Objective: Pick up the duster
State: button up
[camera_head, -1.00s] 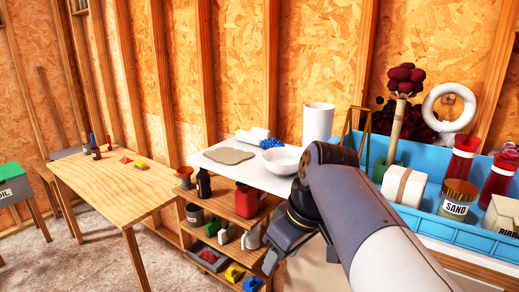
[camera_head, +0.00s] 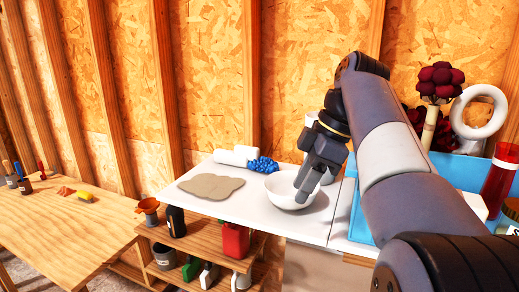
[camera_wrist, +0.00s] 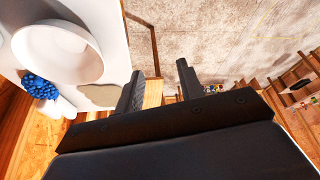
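A blue fuzzy clump (camera_head: 263,165) lies on the white bench top beside a white roll-like piece (camera_head: 233,156); together they look like a hand duster. The clump also shows at the left of the wrist view (camera_wrist: 38,87). A dark-red tufted head on a light stick (camera_head: 438,82) stands at the right and could also pass for a duster; I cannot tell which is meant. My gripper (camera_head: 307,192) hangs over the white bowl (camera_head: 278,186), to the right of the blue clump and apart from it. In the wrist view its fingers (camera_wrist: 158,88) are spread, with nothing between them.
A flat beige piece (camera_head: 210,186) lies left of the bowl. A blue bin (camera_head: 460,172) with a red container (camera_head: 500,172) stands at the right. Shelves below hold a red can (camera_head: 235,240) and other items. A wooden table (camera_head: 60,222) stands at the left.

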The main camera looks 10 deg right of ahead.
aim_at(243, 157)
jog(key=i+j+z, duration=0.3)
jog(key=i+j, duration=0.15)
jog(key=i, duration=0.25)
jog(key=i+j+z, duration=0.3)
jog(key=i+j, duration=0.25)
jog(key=i, duration=0.1)
